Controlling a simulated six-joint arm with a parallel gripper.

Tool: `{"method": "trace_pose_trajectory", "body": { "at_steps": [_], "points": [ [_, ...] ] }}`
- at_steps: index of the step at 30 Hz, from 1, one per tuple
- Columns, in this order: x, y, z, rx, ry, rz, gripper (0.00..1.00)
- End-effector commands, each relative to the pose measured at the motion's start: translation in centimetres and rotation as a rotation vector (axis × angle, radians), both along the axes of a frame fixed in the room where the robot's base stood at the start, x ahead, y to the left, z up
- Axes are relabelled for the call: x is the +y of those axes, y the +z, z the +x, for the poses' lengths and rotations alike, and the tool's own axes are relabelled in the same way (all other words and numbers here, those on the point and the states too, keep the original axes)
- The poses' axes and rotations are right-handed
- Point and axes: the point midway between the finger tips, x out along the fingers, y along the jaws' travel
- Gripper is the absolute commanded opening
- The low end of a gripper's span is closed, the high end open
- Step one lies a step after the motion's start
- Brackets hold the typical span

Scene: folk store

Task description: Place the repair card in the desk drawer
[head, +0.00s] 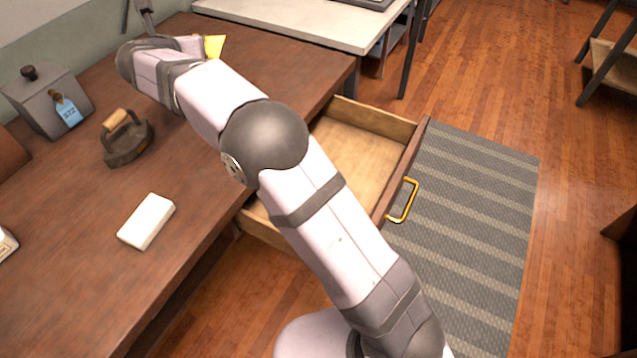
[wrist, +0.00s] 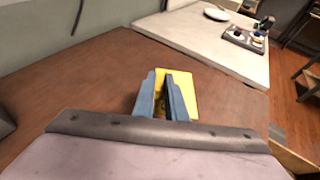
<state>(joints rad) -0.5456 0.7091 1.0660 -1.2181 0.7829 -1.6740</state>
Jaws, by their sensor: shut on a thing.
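The repair card is a yellow piece (head: 215,46) at the far end of the desk, partly hidden behind my arm in the head view. In the wrist view the yellow card (wrist: 185,92) sits at the fingers of my gripper (wrist: 160,75), which are shut on it. I cannot tell whether the card touches the desk top. The desk drawer (head: 362,155) is pulled open at the desk's right side. Its wooden inside looks empty where it shows, and my arm crosses over part of it. It has a brass handle (head: 405,203).
On the brown desk (head: 75,200) stand a grey tagged box (head: 40,100), an old iron (head: 125,140) and a white block (head: 147,221). A pale table (head: 300,18) stands beyond the desk. A striped rug (head: 470,220) lies beside the drawer.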

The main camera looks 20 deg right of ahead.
Motion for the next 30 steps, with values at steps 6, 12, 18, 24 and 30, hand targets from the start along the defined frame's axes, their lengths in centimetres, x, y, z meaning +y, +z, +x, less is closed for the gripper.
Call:
{"method": "trace_pose_trajectory", "body": {
  "at_steps": [6, 12, 18, 24, 30],
  "points": [
    [-6.9, 3.2, -0.7, -0.008, -0.086, 0.007, 0.00],
    [-13.5, 4.6, -3.8, -0.005, -0.164, 0.003, 0.00],
    [-20.2, 3.6, -8.9, -0.002, -0.269, 0.000, 0.00],
    [-24.3, 1.1, -13.5, 0.001, -0.357, -0.003, 0.00],
    [-25.9, -2.5, -16.3, 0.004, -0.414, -0.005, 0.00]
  ]
}}
